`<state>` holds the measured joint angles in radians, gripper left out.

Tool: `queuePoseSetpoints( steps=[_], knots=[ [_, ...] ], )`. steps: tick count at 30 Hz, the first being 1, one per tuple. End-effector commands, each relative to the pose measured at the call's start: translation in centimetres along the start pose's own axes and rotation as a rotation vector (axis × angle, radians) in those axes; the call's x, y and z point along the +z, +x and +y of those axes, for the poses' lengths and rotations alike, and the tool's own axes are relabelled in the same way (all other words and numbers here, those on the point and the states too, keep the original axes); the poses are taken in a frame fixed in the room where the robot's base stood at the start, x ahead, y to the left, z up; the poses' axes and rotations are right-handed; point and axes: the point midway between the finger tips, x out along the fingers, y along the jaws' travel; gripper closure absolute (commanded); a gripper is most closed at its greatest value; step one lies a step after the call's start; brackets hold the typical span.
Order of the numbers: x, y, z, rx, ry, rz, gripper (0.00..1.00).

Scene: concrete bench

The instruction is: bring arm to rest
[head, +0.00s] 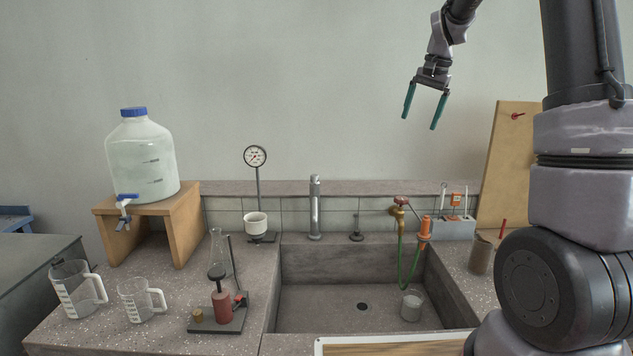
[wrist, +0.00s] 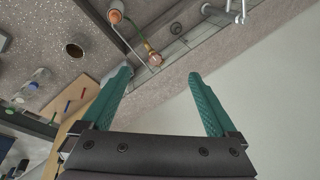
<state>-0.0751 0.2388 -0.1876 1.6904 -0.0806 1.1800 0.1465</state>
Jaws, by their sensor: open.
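My gripper (head: 424,107) is raised high in front of the plain wall, above the right part of the sink in the head view. Its two green fingers point down and stand apart with nothing between them. In the wrist view the same open fingers of my gripper (wrist: 161,88) show, with the wall and the tiled back edge of the bench beyond them. The gripper touches nothing. Part of my arm fills the right side of the head view and hides the bench's right end.
The concrete bench holds a sink (head: 335,296) with a tap (head: 315,208) and a beaker (head: 411,305). A large bottle (head: 142,158) on a wooden stand (head: 185,224), two jugs (head: 77,290) and a dial gauge (head: 255,157) stand left. A wooden board (head: 505,165) leans at right.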

Motion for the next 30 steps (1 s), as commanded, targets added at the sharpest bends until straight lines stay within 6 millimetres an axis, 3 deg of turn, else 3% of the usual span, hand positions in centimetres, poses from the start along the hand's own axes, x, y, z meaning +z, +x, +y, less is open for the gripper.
queuePoseSetpoints(
  steps=[1,6,12,18,21,25,30],
  knots=[
    [1.8,-2.2,0.7,-0.029,-0.017,0.016,0.06],
    [7.8,-7.1,3.3,-0.100,-0.088,0.068,0.06],
    [15.3,-10.6,7.1,-0.167,-0.179,0.144,0.06],
    [22.3,-11.4,11.2,-0.209,-0.269,0.229,0.06],
    [24.7,-11.1,12.8,-0.219,-0.302,0.265,0.06],
    [26.5,-10.6,14.1,-0.225,-0.329,0.295,0.06],
    [27.2,-10.3,14.6,-0.226,-0.339,0.305,0.06]
  ],
)
